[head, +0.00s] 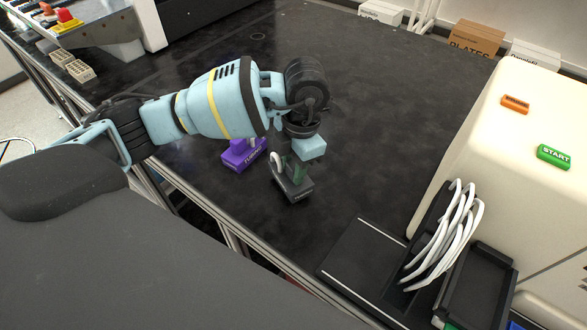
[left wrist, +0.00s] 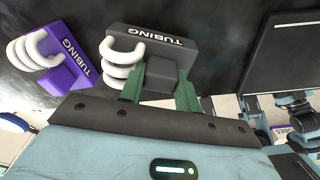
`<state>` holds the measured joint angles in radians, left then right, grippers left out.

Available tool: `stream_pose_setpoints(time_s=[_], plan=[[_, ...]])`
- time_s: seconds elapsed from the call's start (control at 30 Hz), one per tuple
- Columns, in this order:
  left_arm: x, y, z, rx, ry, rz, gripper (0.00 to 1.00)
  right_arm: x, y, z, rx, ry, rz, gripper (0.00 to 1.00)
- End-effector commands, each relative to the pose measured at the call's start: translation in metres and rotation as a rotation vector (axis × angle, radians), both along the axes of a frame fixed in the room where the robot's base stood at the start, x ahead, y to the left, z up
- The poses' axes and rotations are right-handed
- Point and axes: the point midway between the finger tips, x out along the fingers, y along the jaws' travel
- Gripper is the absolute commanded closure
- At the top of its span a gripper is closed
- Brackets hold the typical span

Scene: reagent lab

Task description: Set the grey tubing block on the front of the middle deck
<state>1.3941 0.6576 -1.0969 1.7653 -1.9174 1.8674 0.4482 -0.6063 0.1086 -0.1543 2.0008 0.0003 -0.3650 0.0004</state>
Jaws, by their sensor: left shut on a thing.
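The grey tubing block (head: 294,190), a dark base with white loops and a TUBING label, is in my left gripper (head: 298,168). In the left wrist view the block (left wrist: 158,48) sits between the green fingers of the left gripper (left wrist: 160,85), which are shut on it. It is at or just above the black bench; I cannot tell if it touches. I cannot tell for certain which deck is the middle one. My right gripper is not seen.
A purple tubing block (head: 240,155) stands close left of the grey one, also in the left wrist view (left wrist: 62,75). White curved tubes (head: 447,235) rise beside the flat deck, with a black tray (head: 478,285) beyond. The cream machine (head: 530,120) stands at right.

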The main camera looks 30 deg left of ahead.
Motion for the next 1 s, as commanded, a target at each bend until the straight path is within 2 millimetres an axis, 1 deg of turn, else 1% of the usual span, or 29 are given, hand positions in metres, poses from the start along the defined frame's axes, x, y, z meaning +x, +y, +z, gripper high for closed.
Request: stream_pose_setpoints(time_s=[0.03, 0.13, 0.37, 0.53, 0.57, 0.7, 1.0], plan=[[0.0, 0.0, -0.007, -0.001, 0.0, 0.001, 0.92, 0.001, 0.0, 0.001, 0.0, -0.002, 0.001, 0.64], [0.0, 0.0, -0.016, 0.0, -0.002, -0.001, 0.92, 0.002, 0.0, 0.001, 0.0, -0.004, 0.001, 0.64], [0.0, 0.0, -0.017, -0.001, -0.003, -0.001, 0.92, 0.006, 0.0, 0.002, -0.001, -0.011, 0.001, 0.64], [0.0, 0.0, -0.021, -0.001, -0.002, 0.0, 0.92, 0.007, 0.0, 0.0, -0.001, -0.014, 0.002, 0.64], [0.0, 0.0, -0.021, -0.001, -0.002, 0.0, 0.64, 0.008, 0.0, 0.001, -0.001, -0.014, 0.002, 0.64], [0.0, 0.0, -0.02, -0.001, -0.002, 0.0, 0.46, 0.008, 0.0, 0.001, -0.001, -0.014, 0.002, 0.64], [0.0, 0.0, -0.019, 0.0, -0.002, 0.0, 0.46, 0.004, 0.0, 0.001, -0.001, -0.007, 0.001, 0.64]])
